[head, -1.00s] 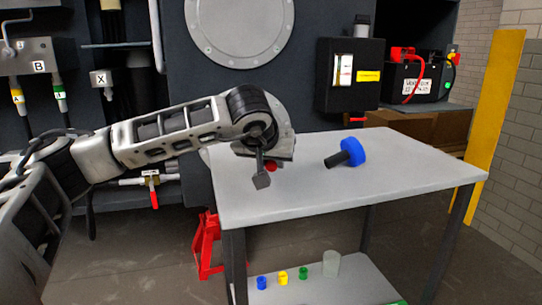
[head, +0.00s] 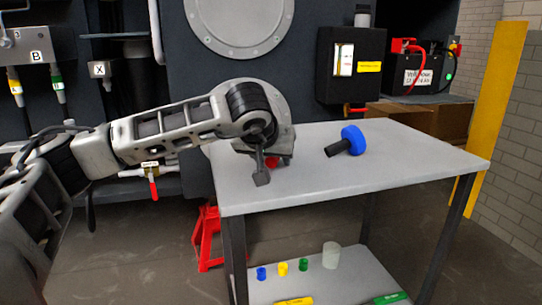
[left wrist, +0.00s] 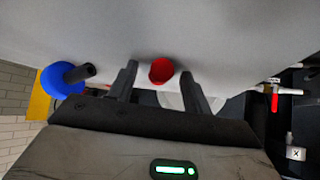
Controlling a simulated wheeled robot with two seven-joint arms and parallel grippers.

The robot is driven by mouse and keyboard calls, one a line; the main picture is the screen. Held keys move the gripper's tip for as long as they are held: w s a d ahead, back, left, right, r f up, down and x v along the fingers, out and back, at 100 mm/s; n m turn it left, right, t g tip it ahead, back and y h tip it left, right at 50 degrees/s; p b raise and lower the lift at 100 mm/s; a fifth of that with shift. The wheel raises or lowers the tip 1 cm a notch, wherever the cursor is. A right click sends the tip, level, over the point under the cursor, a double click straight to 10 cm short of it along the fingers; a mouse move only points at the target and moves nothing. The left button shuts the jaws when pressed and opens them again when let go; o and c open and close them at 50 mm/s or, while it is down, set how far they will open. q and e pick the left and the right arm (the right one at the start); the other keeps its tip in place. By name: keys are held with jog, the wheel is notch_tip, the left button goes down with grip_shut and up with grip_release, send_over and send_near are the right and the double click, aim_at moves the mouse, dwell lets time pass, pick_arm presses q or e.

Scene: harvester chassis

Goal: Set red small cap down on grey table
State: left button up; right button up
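The small red cap (left wrist: 162,70) is between the two fingertips of my left gripper in the left wrist view, with a gap on either side. In the head view the cap (head: 272,162) shows partly behind a finger, at the left part of the grey table (head: 350,180). It appears to be on the tabletop, though the exact contact is hard to see. My left gripper (left wrist: 159,70) is open around the cap, low over the table. It also shows in the head view (head: 270,168). My right gripper is not in view.
A blue round object with a dark handle (head: 351,141) lies on the table to the right. Small blue (head: 261,273), yellow (head: 282,269) and green (head: 304,264) caps and a translucent cup (head: 331,255) stand on the lower shelf. The front and right tabletop are clear.

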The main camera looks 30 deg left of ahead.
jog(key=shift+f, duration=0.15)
pick_arm(q)
jog(key=p+v, duration=0.2)
jog(key=v, duration=0.5)
jog(key=shift+s+r, duration=0.1)
jog(key=shift+r, duration=0.15)
jog(key=p+v, duration=0.1)
jog(key=v, duration=0.7)
jog(key=shift+s+p, duration=0.3)
jog(key=shift+p, duration=0.05)
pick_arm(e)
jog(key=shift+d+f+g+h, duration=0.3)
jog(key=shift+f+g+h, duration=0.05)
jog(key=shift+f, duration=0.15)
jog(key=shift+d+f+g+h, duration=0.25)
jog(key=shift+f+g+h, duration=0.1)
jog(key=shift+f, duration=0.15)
pick_arm(q)
jog(key=shift+d, duration=0.1)
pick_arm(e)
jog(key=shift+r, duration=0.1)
